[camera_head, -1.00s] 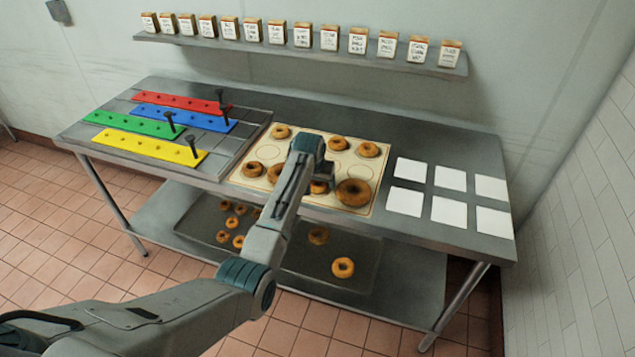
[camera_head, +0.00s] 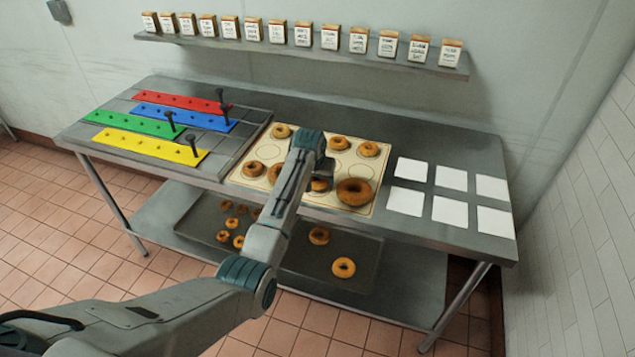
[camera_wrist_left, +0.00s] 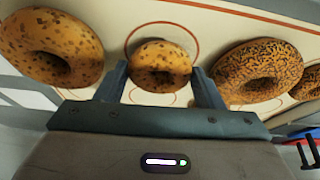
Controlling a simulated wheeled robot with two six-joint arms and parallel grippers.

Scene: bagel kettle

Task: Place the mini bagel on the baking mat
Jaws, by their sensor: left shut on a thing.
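The mini bagel (camera_wrist_left: 160,62) is small, golden and speckled. It sits between the two fingers of my left gripper (camera_wrist_left: 165,85) in the left wrist view, and the gripper is shut on it. In the head view my left gripper (camera_head: 320,182) is over the front middle of the cream baking mat (camera_head: 268,153), with the mini bagel (camera_head: 319,186) partly hidden by the wrist. An empty printed circle shows behind the bagel in the wrist view. I cannot tell whether the bagel touches the mat. My right gripper is not in view.
Several bagels lie on the mat, including a large one (camera_head: 354,192) right of my gripper. In the wrist view, bagels stand close on the left (camera_wrist_left: 50,48) and right (camera_wrist_left: 258,72). White squares (camera_head: 450,178) lie to the right, coloured peg strips (camera_head: 150,145) left. A lower tray (camera_head: 300,255) holds more bagels.

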